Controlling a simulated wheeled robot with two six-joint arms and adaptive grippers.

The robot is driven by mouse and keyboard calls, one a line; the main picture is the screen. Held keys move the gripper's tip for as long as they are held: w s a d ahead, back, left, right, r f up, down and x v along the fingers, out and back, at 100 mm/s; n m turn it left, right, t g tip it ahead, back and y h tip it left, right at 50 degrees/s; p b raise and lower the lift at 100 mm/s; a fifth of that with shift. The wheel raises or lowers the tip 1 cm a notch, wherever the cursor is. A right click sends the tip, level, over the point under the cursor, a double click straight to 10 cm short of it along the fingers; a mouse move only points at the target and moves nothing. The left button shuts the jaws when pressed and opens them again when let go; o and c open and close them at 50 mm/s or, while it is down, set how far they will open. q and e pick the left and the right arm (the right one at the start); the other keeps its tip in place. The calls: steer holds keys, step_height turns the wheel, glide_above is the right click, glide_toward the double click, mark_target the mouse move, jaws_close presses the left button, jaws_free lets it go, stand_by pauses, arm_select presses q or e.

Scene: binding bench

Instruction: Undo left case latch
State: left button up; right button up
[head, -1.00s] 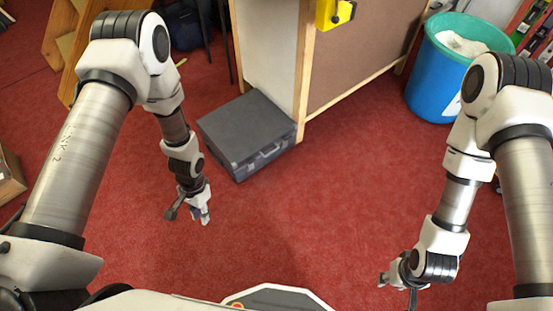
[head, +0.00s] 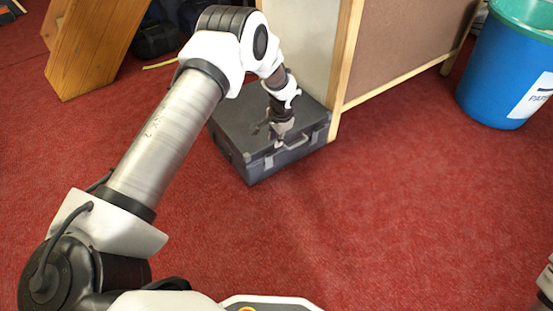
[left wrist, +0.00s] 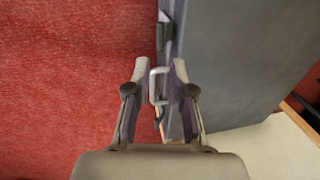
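A dark grey case (head: 232,118) lies on the red carpet against the cabinet; in the left wrist view its lid (left wrist: 240,60) fills the upper right. A pale handle (left wrist: 154,88) on its front shows between my left fingers. Contact cannot be told.
The cabinet (head: 400,45) with wooden edges stands right behind the case. A blue bin (head: 498,75) is at the upper right and a wooden stand (head: 90,45) at the upper left. Carpet (head: 390,190) in front and to the right is clear.

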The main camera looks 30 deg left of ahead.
mark_target(273, 154)
arm_select(q)
steer(key=f+b, duration=0.1)
steer(key=f, duration=0.1)
steer(key=a+f+b, duration=0.1)
steer(key=f, duration=0.1)
steer(key=f+b, duration=0.2)
steer(key=f, duration=0.1)
steer(key=shift+w+a, duration=0.15)
steer(key=shift+w, duration=0.05)
jaws_close()
